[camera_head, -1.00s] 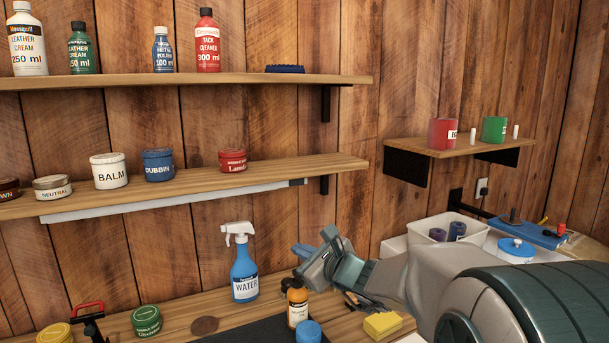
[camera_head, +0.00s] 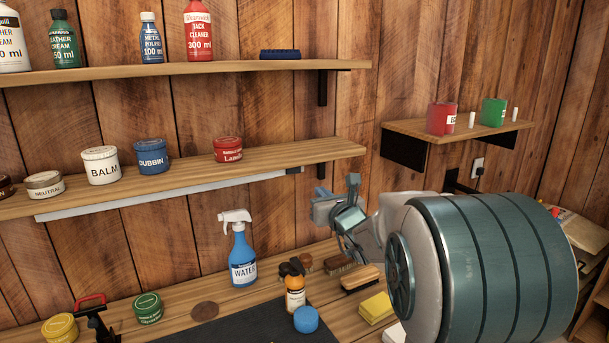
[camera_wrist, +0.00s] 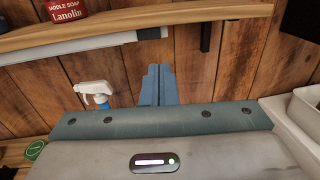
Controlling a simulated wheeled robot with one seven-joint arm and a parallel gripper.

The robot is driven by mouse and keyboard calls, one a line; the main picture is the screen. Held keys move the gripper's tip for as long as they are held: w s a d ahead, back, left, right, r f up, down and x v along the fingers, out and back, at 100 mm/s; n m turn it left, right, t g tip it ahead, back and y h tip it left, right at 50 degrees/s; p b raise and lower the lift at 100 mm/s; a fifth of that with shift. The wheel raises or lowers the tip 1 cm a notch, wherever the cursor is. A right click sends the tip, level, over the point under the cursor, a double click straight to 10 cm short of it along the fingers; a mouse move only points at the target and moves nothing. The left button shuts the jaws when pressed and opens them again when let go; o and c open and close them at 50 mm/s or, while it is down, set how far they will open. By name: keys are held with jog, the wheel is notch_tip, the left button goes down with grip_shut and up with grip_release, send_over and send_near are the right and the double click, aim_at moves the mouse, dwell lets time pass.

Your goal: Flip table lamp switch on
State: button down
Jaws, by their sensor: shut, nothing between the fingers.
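No free-standing table lamp is plain in view. A long pale strip (camera_head: 160,199), perhaps a lamp, is fixed under the lower shelf, with a short dark end piece (camera_head: 292,171) at its right. The strip also shows in the wrist view (camera_wrist: 110,43), with its dark end (camera_wrist: 150,33) above my fingers. I cannot make out a switch or whether the strip is lit. My gripper (camera_head: 322,207) is shut and empty, below and a little right of the dark end and apart from it in the picture. The shut fingers show in the wrist view (camera_wrist: 157,86), pointing toward the wall.
The lower shelf (camera_head: 300,158) holds several tins, and a black bracket (camera_head: 321,164) stands under it. Below are a blue spray bottle (camera_head: 243,257), an orange bottle (camera_head: 295,292), brushes (camera_head: 361,278) and a yellow sponge (camera_head: 376,308). A pale bin (camera_wrist: 303,107) is at right.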

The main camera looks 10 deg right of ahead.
jog(key=p, duration=0.5)
send_near(301, 171)
jog(key=w, duration=0.2)
jog(key=w+a, duration=0.1)
jog(key=w, duration=0.2)
jog(key=shift+w+r, duration=0.1)
jog(key=shift+r, duration=0.05)
jog(key=shift+w+a, duration=0.2)
jog(key=shift+w, duration=0.55)
jog(key=shift+d, duration=0.1)
